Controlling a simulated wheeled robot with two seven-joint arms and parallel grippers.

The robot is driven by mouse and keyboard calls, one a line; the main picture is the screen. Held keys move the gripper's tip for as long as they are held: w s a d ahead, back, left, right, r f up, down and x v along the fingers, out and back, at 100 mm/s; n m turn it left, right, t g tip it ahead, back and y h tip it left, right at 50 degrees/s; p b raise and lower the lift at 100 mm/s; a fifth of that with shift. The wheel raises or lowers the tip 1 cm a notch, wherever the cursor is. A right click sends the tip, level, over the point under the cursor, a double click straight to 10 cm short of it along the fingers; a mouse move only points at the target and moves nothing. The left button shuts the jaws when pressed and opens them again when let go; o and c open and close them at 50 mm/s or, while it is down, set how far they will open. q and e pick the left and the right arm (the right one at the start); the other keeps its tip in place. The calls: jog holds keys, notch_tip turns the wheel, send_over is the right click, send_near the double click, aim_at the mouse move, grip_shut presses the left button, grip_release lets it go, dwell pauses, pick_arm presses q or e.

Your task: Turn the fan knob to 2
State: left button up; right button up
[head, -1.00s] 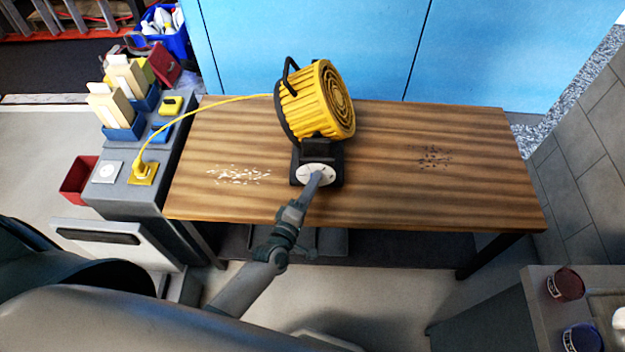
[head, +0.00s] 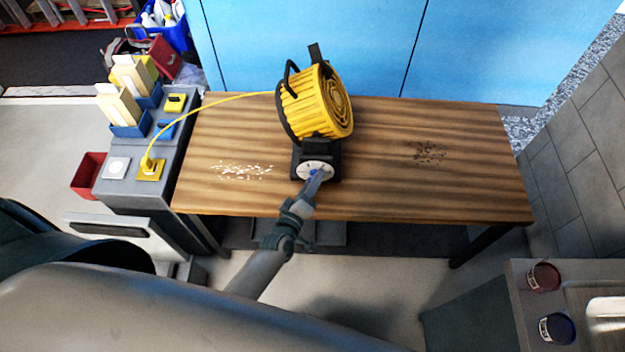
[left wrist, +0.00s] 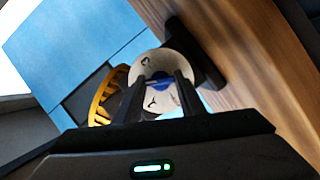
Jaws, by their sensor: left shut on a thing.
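The yellow fan (head: 316,103) stands on the wooden table on a dark base. A white round dial (head: 307,168) with dark marks faces front on its base. My left gripper (head: 315,178) reaches the dial from the front. In the left wrist view, my left gripper (left wrist: 163,84) has its two fingers shut on the blue fan knob (left wrist: 158,84) at the middle of the white dial (left wrist: 152,102). The fingers hide part of the dial, and I cannot read the number the knob points to. My right gripper is not in view.
The wooden table (head: 400,190) has white bits (head: 242,170) on the left and dark bits (head: 428,152) on the right. A yellow cord runs from the fan to a yellow socket (head: 150,169) on the grey cabinet. Blue panels (head: 310,35) stand behind.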

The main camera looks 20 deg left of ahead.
pick_arm(q)
jog(key=shift+s+f, duration=0.1)
jog(key=o, duration=1)
jog(key=shift+o, duration=0.2)
jog(key=b+v, duration=0.3)
jog(key=v, duration=1.4)
jog(key=shift+s, duration=0.15)
jog(key=shift+d, duration=0.15)
